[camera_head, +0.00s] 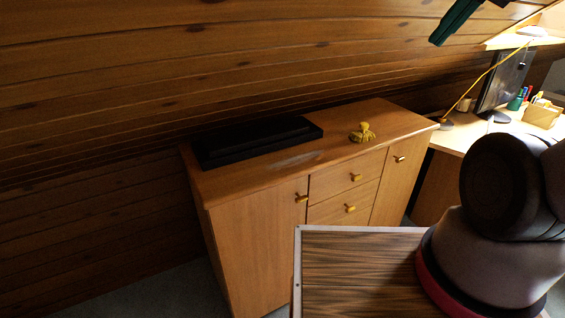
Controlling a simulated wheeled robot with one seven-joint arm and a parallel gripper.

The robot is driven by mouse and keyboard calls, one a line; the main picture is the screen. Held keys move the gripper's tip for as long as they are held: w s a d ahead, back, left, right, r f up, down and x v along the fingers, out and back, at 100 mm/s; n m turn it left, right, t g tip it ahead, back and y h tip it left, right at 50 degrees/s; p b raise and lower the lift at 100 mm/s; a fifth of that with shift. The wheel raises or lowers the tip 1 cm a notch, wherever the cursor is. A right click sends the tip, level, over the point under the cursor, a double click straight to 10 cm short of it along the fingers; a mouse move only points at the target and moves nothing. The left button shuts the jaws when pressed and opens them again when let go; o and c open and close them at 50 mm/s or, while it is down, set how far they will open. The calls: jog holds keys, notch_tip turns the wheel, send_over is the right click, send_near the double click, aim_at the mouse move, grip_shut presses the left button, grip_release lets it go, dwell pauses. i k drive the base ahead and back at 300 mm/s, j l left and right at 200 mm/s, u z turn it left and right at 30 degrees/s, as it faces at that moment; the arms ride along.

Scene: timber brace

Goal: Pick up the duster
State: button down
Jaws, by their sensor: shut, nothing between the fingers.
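A small, lumpy yellow object (361,133), likely the duster, lies on top of the wooden cabinet (384,117), right of the middle. Its fine shape is too small to tell. My gripper (440,37) shows only in part at the top right edge, as teal and black finger pieces. It is shut and empty, high up and well apart from the yellow object. The rest of the gripper is cut off by the frame.
A flat black case (258,141) lies on the cabinet's left part. A sloping plank wall (200,65) rises behind the cabinet. A desk (463,135) at the right holds a monitor (504,82), pens and a yellow box (542,115). Bare cabinet top surrounds the yellow object.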

aim_at(364, 135)
jog(key=k+l+u, duration=0.15)
jog(key=l+u, duration=0.3)
jog(key=k+l+u, duration=0.15)
jog(key=u, duration=0.3)
jog(key=l, duration=0.1)
